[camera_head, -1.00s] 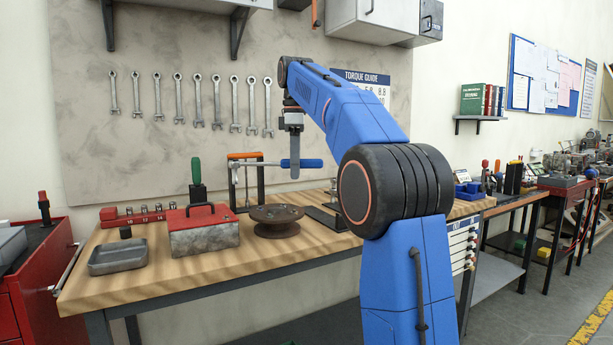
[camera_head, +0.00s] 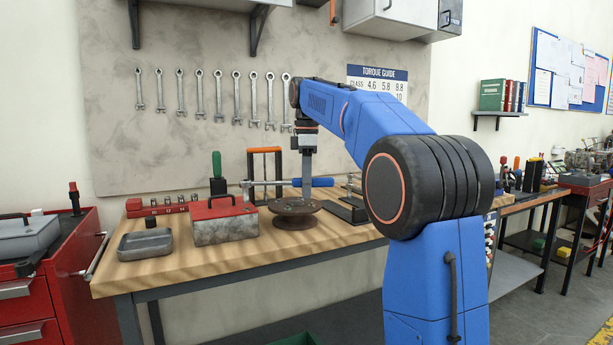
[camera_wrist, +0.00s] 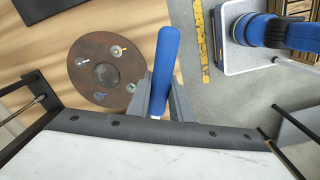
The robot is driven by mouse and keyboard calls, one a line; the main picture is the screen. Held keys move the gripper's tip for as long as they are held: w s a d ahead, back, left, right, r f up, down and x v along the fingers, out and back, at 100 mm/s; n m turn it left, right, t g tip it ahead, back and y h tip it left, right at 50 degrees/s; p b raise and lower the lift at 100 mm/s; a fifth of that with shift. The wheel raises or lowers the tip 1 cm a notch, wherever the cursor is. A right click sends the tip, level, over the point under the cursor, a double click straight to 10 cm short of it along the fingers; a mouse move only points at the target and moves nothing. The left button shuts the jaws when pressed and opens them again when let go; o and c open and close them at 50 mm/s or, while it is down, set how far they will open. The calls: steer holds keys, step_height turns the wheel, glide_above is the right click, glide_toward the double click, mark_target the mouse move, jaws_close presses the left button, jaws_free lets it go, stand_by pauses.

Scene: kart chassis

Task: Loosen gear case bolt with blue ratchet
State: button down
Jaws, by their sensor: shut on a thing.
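My gripper (camera_head: 307,176) is shut on the blue handle of the ratchet (camera_head: 320,182). The ratchet is level, and its metal shaft points left in the head view. It hangs above a brown round flanged part (camera_head: 292,222) on the bench. In the wrist view the blue handle (camera_wrist: 166,50) stands between the two grey fingers (camera_wrist: 162,98). The flanged part (camera_wrist: 90,52) is left of it there, with several bolts around a dark centre hole. The ratchet's head is not clear in the wrist view. I cannot tell for certain which part is the gear case.
A grey box with a red lid (camera_head: 225,225) sits left of the flanged part. A grey tray (camera_head: 145,248) is farther left. An orange-topped frame (camera_head: 265,151) and a green-handled tool (camera_head: 217,164) stand behind. The bench front (camera_head: 190,272) is clear.

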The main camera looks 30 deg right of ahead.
steer(key=s+a+m, duration=1)
steer(key=a+m, duration=0.2)
steer(key=a, duration=0.1)
steer(key=shift+s+a+r, duration=0.2)
steer(key=shift+s+a, duration=0.05)
steer(key=shift+a, duration=0.15)
stand_by(0.3)
steer(key=shift+f, duration=1.1)
stand_by(0.8)
